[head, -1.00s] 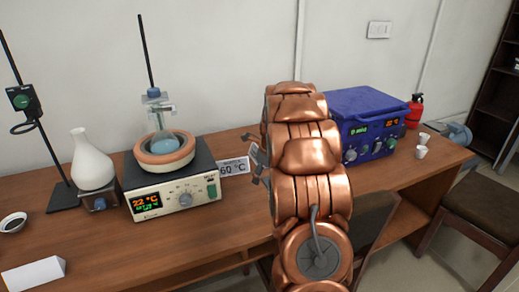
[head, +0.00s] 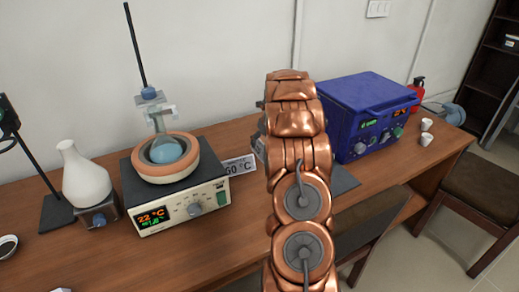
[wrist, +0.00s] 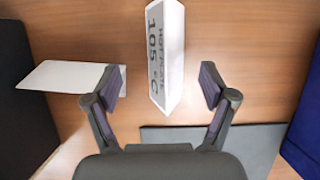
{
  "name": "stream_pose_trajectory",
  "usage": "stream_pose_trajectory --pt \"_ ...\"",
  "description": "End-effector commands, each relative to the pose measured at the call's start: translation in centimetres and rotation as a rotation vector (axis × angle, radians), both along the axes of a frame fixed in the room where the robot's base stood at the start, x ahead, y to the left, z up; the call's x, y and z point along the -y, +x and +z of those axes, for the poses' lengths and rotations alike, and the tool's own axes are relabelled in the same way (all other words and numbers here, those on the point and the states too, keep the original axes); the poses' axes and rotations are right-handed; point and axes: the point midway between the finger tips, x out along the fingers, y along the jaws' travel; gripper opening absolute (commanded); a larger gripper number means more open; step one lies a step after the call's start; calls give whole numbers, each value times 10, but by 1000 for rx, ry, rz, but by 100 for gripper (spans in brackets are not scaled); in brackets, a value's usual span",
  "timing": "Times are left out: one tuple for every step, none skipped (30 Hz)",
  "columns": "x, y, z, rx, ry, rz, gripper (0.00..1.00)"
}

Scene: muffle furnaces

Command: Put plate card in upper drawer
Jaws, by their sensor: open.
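A white folded card (wrist: 166,55) marked "105 °C" stands on the wooden table in the wrist view. My gripper (wrist: 163,82) is open, with one finger on each side of the card's near end and gaps to both. In the head view my arm hides this card and most of the gripper. A second card (head: 239,167), marked with a value ending in "0 °C", stands beside the hotplate (head: 183,204). A white flat piece (wrist: 68,76) lies left of the gripper in the wrist view, probably that second card. I cannot make out an upper drawer.
A blue device (head: 366,115) stands right of my arm. A grey flat slab (wrist: 215,140) lies close to the gripper. A flask (head: 166,148) sits in the heating bowl, with a white vase (head: 86,178) to its left.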

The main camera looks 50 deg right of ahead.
Motion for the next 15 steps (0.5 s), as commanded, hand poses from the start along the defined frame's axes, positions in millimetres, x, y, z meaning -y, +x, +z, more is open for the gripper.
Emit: stream_pose_trajectory --pt "3 -1 -4 -1 1 -4 83" --pt "4 0 -7 -1 1 -6 83" --pt "6 0 -9 0 0 -8 83" --pt "6 0 -11 0 -1 -9 83" --pt "7 0 -12 0 -1 -9 83" --pt "8 1 -13 0 -1 -9 83" --pt "8 1 -14 1 -1 -10 83" --pt "8 1 -15 0 0 -10 83" --pt "8 2 -17 0 0 -10 83" --pt "9 3 -18 -1 0 -9 83" --pt "9 3 -20 -1 0 -10 83" --pt "9 5 -24 -1 2 -9 83" --pt "9 6 -27 -2 2 -9 83" --pt "10 7 -30 -2 3 -9 83" --pt "10 8 -34 -3 4 -9 83"
